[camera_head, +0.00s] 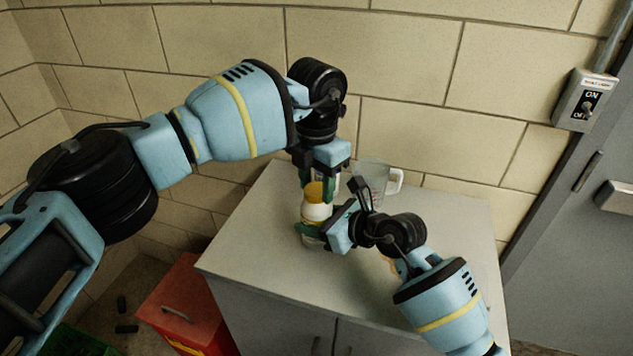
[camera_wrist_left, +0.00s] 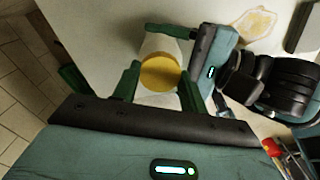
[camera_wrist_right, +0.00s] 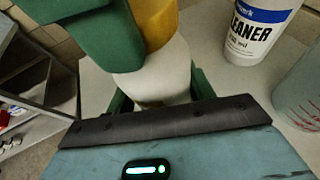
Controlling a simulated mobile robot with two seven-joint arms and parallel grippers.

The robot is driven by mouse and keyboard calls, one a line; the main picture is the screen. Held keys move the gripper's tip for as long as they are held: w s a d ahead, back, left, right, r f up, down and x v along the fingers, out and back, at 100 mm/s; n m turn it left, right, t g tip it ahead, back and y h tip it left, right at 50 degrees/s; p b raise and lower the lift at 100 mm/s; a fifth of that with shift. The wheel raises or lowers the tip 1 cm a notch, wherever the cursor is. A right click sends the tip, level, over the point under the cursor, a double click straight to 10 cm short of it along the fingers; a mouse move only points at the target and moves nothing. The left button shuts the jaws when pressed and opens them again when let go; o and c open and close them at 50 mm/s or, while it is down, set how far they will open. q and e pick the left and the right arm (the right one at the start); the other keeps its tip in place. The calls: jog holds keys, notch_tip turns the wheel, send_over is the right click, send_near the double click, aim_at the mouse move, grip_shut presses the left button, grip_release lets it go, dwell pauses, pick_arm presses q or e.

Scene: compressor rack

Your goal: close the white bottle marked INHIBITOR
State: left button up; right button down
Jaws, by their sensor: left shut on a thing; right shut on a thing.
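The white bottle (camera_head: 316,213) stands upright on the cabinet top, with a yellow cap (camera_head: 313,192) at its top. My left gripper (camera_head: 314,184) comes down from above and is shut on the yellow cap. In the left wrist view the cap (camera_wrist_left: 160,73) sits between the two green fingers. My right gripper (camera_head: 312,231) reaches in from the right and is shut on the bottle's body. In the right wrist view the white body (camera_wrist_right: 158,82) is between its fingers, with the cap (camera_wrist_right: 152,18) above. The bottle's marking is not readable. Whether the cap is fully seated cannot be told.
A clear measuring jug (camera_head: 371,180) stands behind the grippers. A white CLEANER bottle (camera_wrist_right: 262,28) stands close beside in the right wrist view. A yellowish ring stain (camera_wrist_left: 257,23) marks the cabinet top (camera_head: 262,256). A red bin (camera_head: 180,300) is on the floor, left.

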pick_arm(q)
jog(key=m, duration=0.7)
jog(key=o, duration=1.2)
notch_tip(320, 180, up, 12)
pick_arm(e)
jog(key=shift+c, duration=2.4)
grip_release()
